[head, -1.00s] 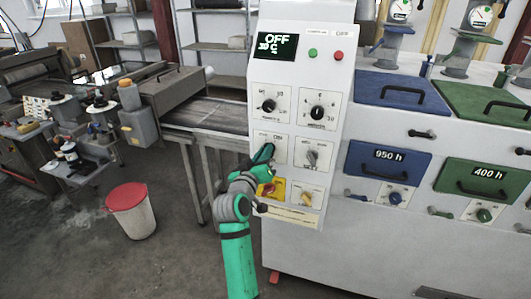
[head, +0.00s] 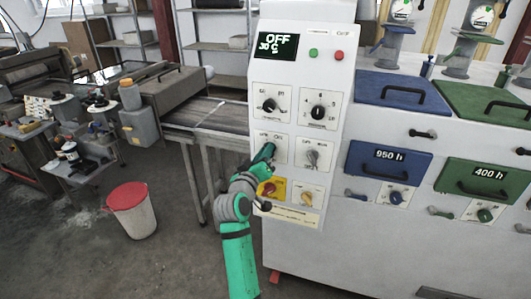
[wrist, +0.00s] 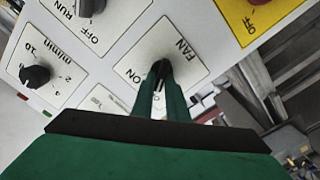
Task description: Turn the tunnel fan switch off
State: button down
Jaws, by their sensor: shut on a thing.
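The fan switch is a small dark knob (wrist: 160,67) on a white plate marked FAN (wrist: 177,42) in the wrist view. The word ON is printed beside the knob; any OFF mark on this plate is hidden or unreadable. My gripper (wrist: 163,76) has its green fingers shut on the knob, which they largely cover, so its pointing direction is unclear. In the head view my gripper (head: 267,150) reaches the left middle plate of the white control panel (head: 303,75) and hides the switch there.
Other knobs sit close by: a grey one (head: 312,157) to the right, black ones (head: 269,104) above, and a red one on a yellow plate (head: 271,189) below. The panel display (head: 276,46) reads OFF. A red-lidded bin (head: 131,208) stands on the floor at left.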

jog(key=shift+a, duration=0.25)
jog(key=c, duration=1.8)
grip_release()
jog(key=shift+d, duration=0.1)
jog(key=v, duration=1)
jog(key=shift+s, duration=0.4)
